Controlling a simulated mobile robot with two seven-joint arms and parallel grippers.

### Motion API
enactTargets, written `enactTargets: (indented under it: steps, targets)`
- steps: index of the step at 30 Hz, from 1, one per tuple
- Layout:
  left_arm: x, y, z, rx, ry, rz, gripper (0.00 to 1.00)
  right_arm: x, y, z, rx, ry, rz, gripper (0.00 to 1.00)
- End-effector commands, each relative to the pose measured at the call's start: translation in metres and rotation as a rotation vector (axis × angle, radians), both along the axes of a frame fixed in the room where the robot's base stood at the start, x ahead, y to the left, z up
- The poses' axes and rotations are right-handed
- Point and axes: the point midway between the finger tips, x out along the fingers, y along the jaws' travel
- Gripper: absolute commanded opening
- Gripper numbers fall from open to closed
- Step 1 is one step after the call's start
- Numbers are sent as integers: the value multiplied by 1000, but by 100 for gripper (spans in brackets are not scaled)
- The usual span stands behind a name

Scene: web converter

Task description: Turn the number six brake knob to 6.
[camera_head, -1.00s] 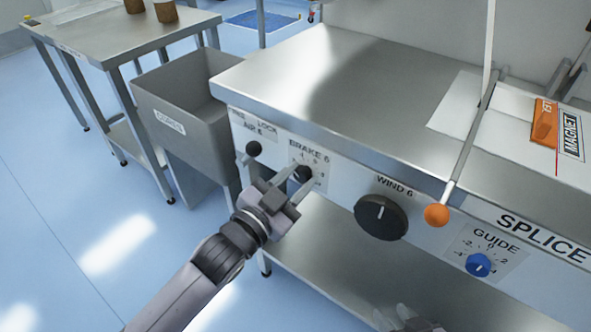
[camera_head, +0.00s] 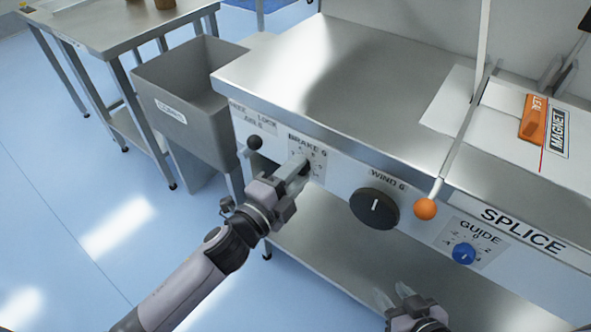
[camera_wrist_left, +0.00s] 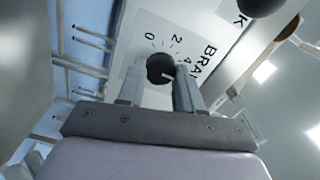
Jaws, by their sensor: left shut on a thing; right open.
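The BRAKE 6 knob (camera_head: 306,169) is a small black knob on a white dial plate (camera_head: 321,160) on the machine's front panel; my fingers partly cover it. My left gripper (camera_head: 298,176) is shut on it, one finger on each side. In the left wrist view the black knob (camera_wrist_left: 160,68) sits between the fingertips of my left gripper (camera_wrist_left: 160,76). The dial marks 0, 2 and 4 show there; the higher numbers are hidden, and I cannot read the pointer surely. My right gripper (camera_head: 393,301) is open and empty, low in front of the panel.
The large black WIND 6 knob (camera_head: 375,208), an orange ball lever (camera_head: 425,209) and the blue GUIDE knob (camera_head: 464,253) are to the right. A small black AIR 6 knob (camera_head: 254,142) is just left. A grey bin (camera_head: 178,118) stands at left.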

Motion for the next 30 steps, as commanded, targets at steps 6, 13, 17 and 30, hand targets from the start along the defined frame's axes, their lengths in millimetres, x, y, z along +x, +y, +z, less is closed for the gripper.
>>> enactTargets:
  steps: [6, 13, 17, 30]
  targets:
    - [0, 0, 0, 149, -108, -1, 4, -2, -1, -1, -3, 4, -1, 43]
    - [0, 0, -1, 264, -192, -1, 4, -1, -1, 0, -2, 2, -2, 43]
    - [0, 0, -1, 308, -224, -1, 4, -1, 0, 1, 1, 1, -5, 43]
    - [0, 0, -1, 353, -256, 0, 4, 0, 0, 3, 5, -2, -7, 43]
